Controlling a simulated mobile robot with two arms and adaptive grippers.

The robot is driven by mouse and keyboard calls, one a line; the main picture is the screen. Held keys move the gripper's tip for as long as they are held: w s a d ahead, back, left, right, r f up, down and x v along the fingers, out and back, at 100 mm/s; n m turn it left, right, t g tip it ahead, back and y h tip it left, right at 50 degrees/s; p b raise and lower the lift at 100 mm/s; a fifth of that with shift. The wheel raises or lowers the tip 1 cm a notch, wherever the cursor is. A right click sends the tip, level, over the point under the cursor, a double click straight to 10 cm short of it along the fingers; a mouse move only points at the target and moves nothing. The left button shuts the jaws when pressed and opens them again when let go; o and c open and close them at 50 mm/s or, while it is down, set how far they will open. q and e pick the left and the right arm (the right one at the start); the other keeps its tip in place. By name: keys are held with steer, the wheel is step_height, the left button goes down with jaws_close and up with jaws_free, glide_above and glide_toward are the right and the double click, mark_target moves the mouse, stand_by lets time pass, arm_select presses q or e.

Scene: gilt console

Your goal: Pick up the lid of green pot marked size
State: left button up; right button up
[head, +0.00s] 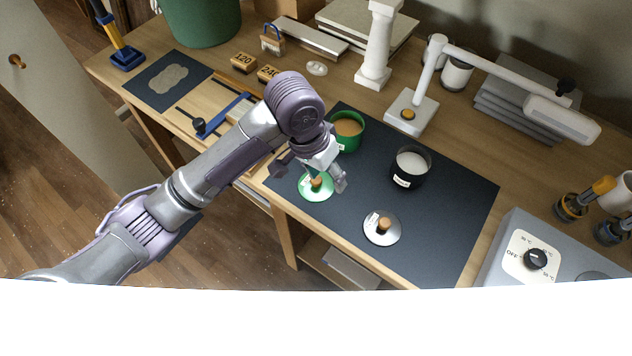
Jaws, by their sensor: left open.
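The green lid (317,193) with a brown wooden knob lies on the dark mat (450,202), near its front left edge. The green pot (355,128) stands open behind it, with tan contents and a white label partly hidden by my arm. My left gripper (315,176) is open over the green lid, its fingers around or just above the knob; contact cannot be told. My right gripper is not in view.
A black pot (410,168) with white contents stands right of the green pot. A white lid (381,229) with a wooden knob lies in front of it. A grey heater box with a dial (535,259) is at right. A white lamp (411,112) stands behind.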

arm_select(q)
steer(key=w+a+r+y, duration=0.2)
steer(key=w+r+y, duration=0.1)
steer(key=w+r, duration=0.1)
steer(key=p, duration=0.1)
glide_above(316, 180)
steer(key=f, duration=0.7)
steer(key=shift+s+a+f, duration=0.15)
steer(key=shift+a+f, duration=0.2)
steer(key=shift+w+d+f+p, duration=0.15)
steer(key=shift+f+p, duration=0.2)
steer(key=shift+f, duration=1)
steer(key=shift+w+d+f+p, duration=0.15)
steer(key=shift+f+p, duration=0.15)
steer(key=shift+f, duration=1.05)
steer(key=shift+s, duration=0.15)
jaws_close()
